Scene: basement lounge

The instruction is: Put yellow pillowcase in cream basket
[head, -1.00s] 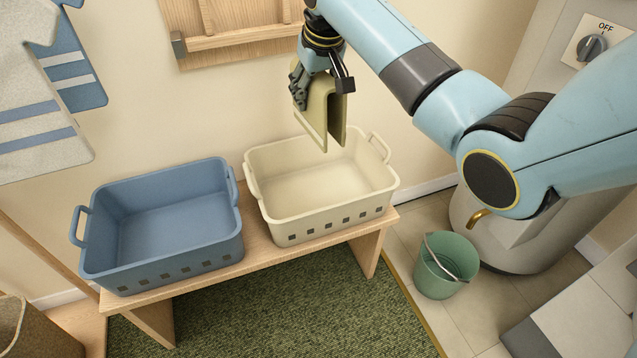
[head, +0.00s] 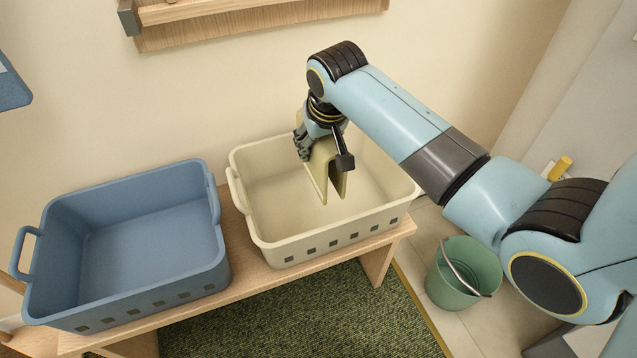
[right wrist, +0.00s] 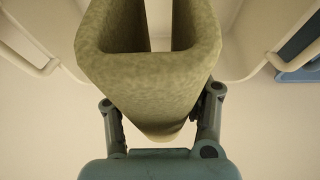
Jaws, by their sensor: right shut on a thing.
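The yellow pillowcase (head: 321,172), folded and pale olive-yellow, hangs from my right gripper (head: 322,143) in the head view. My right gripper is shut on its upper edge. The pillowcase hangs over the cream basket (head: 300,247), its lower end within the basket's outline; I cannot tell its exact height above the floor of the basket. In the right wrist view the pillowcase (right wrist: 150,75) fills the space between the fingers, with the cream basket's rim and handles to either side. The basket's visible inside is empty. My left gripper is not in view.
An empty blue basket (head: 128,305) stands left of the cream one on a wooden bench (head: 240,285). A green bucket (head: 462,275) stands on the floor at the right. A wooden wall rack (head: 250,22) is above. A green rug (head: 310,320) lies in front.

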